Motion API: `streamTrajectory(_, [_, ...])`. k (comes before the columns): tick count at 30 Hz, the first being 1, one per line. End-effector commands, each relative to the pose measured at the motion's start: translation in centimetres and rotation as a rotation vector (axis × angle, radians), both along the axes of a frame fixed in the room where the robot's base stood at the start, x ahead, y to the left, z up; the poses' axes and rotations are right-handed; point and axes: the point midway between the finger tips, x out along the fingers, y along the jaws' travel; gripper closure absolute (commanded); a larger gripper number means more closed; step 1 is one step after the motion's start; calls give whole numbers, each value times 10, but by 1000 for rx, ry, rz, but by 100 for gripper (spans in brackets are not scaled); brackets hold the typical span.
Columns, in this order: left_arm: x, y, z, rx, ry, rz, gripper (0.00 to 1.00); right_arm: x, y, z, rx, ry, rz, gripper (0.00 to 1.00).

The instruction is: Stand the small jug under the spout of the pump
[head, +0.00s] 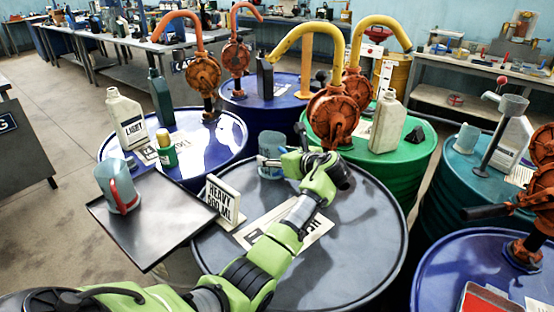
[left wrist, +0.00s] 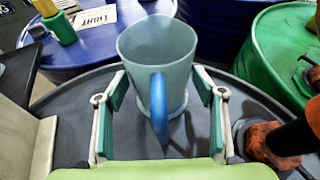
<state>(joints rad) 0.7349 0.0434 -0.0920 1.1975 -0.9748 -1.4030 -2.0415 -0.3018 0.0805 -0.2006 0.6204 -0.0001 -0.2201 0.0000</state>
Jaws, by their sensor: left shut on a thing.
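The small jug (head: 268,168) is pale, translucent and blue-handled, partly hidden behind my left gripper (head: 290,160) in the head view. In the left wrist view the jug (left wrist: 150,65) is upright, mouth up and looking empty, with its blue handle towards me. My left gripper (left wrist: 160,100) is shut on it, one finger on each side. It is over the dark grey drum lid (head: 350,240); I cannot tell whether it touches. The orange pump (head: 331,118) stands behind it, and its yellow spout (head: 290,40) reaches left, above the jug in the picture. My right gripper is not in view.
A red-handled jug (head: 108,180) stands on a black tray (head: 165,240) at left. A "HEAVY" sign (head: 222,200) stands on the grey lid. The pump base (left wrist: 265,140) is close right of my fingers. Other drums with bottles and pumps crowd behind and right.

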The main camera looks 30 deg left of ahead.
Motion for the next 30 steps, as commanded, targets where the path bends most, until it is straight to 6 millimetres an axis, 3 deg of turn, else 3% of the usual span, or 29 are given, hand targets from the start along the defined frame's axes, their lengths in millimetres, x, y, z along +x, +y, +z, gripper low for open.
streamTrajectory(5, [0, 0, -1, 1, 0, 0, 66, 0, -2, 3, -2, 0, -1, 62])
streamTrajectory(6, [0, 0, -3, 0, 0, 0, 30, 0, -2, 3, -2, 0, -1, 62])
streamTrajectory(7, [0, 0, -3, 0, 0, 0, 22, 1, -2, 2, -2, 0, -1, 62])
streamTrajectory(20, [0, -2, 0, -1, -1, -1, 21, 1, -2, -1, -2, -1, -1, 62])
streamTrajectory(30, [-25, -57, 25, -3, -3, -3, 21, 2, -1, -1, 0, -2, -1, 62])
